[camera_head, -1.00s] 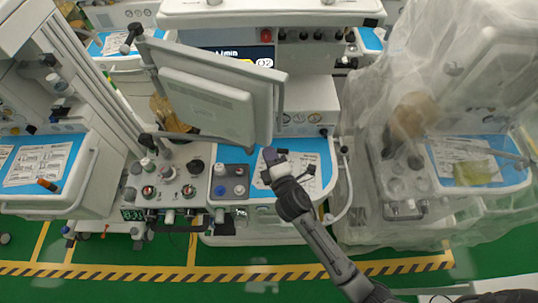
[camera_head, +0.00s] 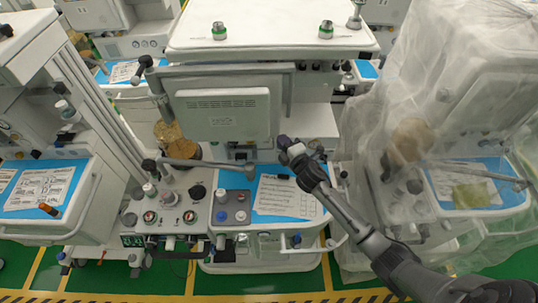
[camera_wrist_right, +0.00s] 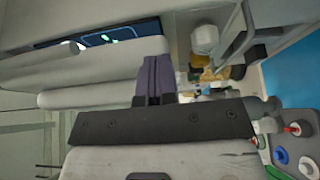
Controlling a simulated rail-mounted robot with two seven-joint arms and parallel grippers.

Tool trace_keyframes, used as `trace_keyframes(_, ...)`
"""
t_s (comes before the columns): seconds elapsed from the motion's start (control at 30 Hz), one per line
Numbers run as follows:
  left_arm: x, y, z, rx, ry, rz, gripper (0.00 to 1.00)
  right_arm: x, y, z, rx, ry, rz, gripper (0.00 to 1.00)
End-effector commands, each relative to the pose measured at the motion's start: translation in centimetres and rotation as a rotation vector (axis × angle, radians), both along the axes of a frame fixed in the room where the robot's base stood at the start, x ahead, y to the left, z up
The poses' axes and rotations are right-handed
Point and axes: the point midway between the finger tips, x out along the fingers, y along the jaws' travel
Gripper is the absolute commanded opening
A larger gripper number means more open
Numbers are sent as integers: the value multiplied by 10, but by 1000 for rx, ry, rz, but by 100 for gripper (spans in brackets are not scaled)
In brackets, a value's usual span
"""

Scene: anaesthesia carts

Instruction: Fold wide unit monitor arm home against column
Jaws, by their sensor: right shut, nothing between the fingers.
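The flat monitor (camera_head: 222,112) stands at the middle wide unit with its pale back toward me, roughly square to the unit. It has rails along its top and right sides. A grey jointed arm (camera_head: 210,164) runs below it from a dark pivot at the left, near the slanted column (camera_head: 112,128). My right gripper (camera_head: 287,146) is shut and empty, close to the monitor's lower right edge. In the right wrist view its dark purple fingers (camera_wrist_right: 155,78) are together beside a pale rail (camera_wrist_right: 90,96); I cannot tell whether they touch it. My left gripper is not in view.
A blue worktop with a paper sheet (camera_head: 286,197) lies below my right gripper. A knob panel (camera_head: 168,215) is at its left. A unit under clear plastic sheeting (camera_head: 440,100) stands close at the right. Another cart (camera_head: 45,195) stands at the left.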

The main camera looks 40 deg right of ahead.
Motion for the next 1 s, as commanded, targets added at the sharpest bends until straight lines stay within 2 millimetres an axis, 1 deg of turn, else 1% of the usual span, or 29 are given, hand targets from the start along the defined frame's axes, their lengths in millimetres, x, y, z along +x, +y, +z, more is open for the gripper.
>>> trace_keyframes(0.03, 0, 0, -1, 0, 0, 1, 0, 1, -6, -2, 2, 5, -11, 0)
trace_keyframes(0.07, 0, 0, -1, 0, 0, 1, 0, 1, -7, -2, 2, 6, -12, 0)
trace_keyframes(0.37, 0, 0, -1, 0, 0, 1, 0, 1, -9, -3, 1, 11, -19, 0)
trace_keyframes(0.47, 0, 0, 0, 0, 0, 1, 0, -1, -8, -3, 1, 11, -18, 0)
trace_keyframes(0.57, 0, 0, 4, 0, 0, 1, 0, -6, 0, -2, 2, 10, -12, 0)
trace_keyframes(0.77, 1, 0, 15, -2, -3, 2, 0, -31, 32, -1, 8, 7, 13, 0)
trace_keyframes(0.83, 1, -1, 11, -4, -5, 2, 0, -46, 28, -5, 2, 7, 14, 0)
trace_keyframes(1.0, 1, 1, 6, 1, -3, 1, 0, -79, 21, -4, 2, 5, 16, 0)
